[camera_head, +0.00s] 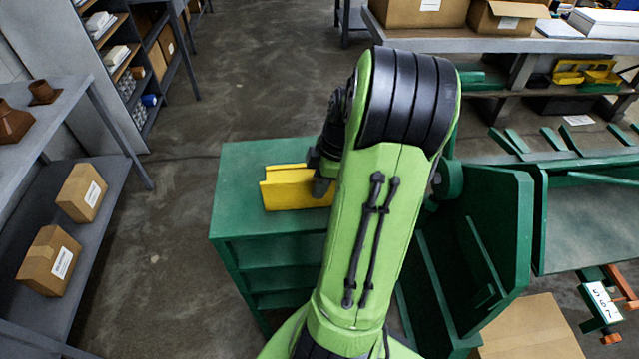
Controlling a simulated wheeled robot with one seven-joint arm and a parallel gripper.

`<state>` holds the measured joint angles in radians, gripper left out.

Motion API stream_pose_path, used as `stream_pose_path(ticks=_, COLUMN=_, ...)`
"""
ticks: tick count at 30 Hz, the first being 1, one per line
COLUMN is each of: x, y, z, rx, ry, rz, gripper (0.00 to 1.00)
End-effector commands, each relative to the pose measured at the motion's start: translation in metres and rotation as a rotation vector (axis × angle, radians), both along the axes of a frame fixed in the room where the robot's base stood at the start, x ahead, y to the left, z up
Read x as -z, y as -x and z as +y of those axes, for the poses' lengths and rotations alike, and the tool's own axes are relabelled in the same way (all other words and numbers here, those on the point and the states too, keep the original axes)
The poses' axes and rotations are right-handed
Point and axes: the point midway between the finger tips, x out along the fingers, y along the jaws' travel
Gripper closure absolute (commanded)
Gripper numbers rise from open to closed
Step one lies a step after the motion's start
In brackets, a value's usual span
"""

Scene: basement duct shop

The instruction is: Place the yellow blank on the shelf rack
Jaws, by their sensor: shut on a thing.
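The yellow blank (291,192) is a bent or flat-sided yellow piece over the top of the green shelf rack (240,165). My gripper (319,183) is shut on the right end of the blank, and my green arm hides part of the gripper and the rack's right side. The blank looks roughly level. I cannot tell whether it touches the rack's top or hangs just above it. The rack's open shelves below the top look empty where I see them.
A grey shelf with cardboard boxes (82,193) and brown fittings stands at the left. A bench with boxes (420,12) is behind. The rack's left top and the floor beyond it are clear.

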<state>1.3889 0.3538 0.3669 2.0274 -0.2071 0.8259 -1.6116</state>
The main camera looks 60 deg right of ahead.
Motion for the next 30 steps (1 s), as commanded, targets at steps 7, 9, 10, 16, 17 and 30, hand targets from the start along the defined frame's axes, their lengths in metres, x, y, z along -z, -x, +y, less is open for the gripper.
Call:
stream_pose_path(ticks=7, x=0.001, y=0.000, z=0.000, rx=0.000, ry=0.000, rz=0.000, gripper=0.60)
stream_pose_path(ticks=9, x=0.001, y=0.000, z=0.000, rx=0.000, ry=0.000, rz=0.000, gripper=0.60)
stream_pose_path(ticks=10, x=0.001, y=0.000, z=0.000, rx=0.000, ry=0.000, rz=0.000, gripper=0.60)
stream_pose_path(ticks=16, x=-0.008, y=0.000, z=-0.002, rx=0.001, ry=0.002, rz=-0.002, gripper=0.60)
stream_pose_path(ticks=17, x=-0.014, y=0.001, z=-0.003, rx=0.001, ry=0.004, rz=-0.003, gripper=0.60)
stream_pose_path(ticks=30, x=-0.113, y=0.022, z=-0.021, rx=0.001, ry=0.001, rz=-0.001, gripper=0.60)
